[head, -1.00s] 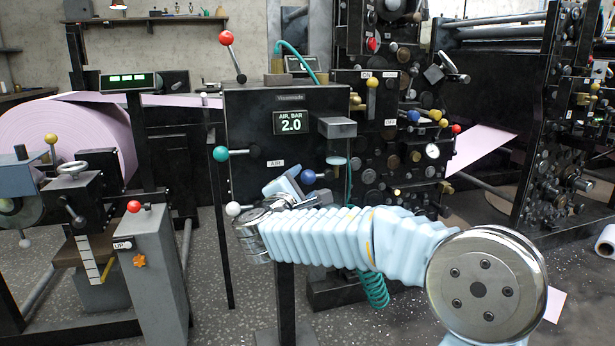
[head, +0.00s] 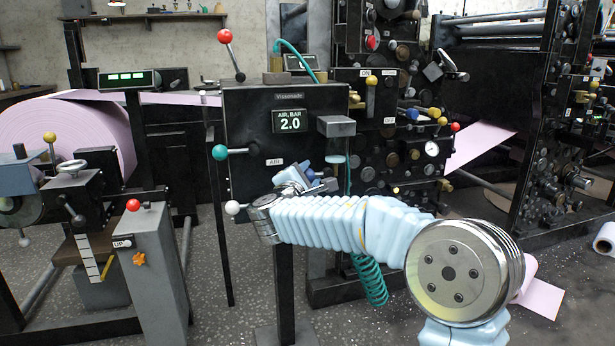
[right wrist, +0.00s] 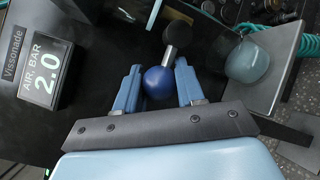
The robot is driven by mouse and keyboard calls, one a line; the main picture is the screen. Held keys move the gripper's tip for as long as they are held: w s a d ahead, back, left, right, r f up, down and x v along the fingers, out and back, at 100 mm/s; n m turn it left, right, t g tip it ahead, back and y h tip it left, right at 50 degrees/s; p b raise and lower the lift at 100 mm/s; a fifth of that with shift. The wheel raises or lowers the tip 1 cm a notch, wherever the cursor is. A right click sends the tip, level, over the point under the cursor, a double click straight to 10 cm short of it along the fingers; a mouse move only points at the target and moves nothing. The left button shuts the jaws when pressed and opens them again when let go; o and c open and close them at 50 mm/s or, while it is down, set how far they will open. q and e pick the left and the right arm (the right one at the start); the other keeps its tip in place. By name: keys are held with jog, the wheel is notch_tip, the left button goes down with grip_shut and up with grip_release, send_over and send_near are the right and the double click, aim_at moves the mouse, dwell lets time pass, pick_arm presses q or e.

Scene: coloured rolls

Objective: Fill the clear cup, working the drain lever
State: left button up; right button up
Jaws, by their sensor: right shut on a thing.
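The lever's blue ball knob (right wrist: 159,82) sits between the two blue fingers of my right gripper (right wrist: 158,72), which is shut on it. My left gripper is not in view.
The black cabinet (head: 250,120) carries a display reading 2.0, a teal-knobbed lever (head: 220,152), a white knob (head: 232,207) and a red-topped lever (head: 225,37). The grey block (head: 336,126) juts out above the cup. A teal coiled hose (head: 370,280) hangs below my arm.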

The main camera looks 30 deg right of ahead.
jog(key=shift+r+m+g+y+b, duration=0.4)
jog(key=shift+m+y, duration=0.1)
jog(key=shift+m, duration=0.3)
jog(key=o, duration=1)
jog(key=v, duration=1.4)
jog(key=shift+f+b, duration=0.15)
jog(key=shift+b, duration=0.15)
jog(key=shift+d, duration=0.1)
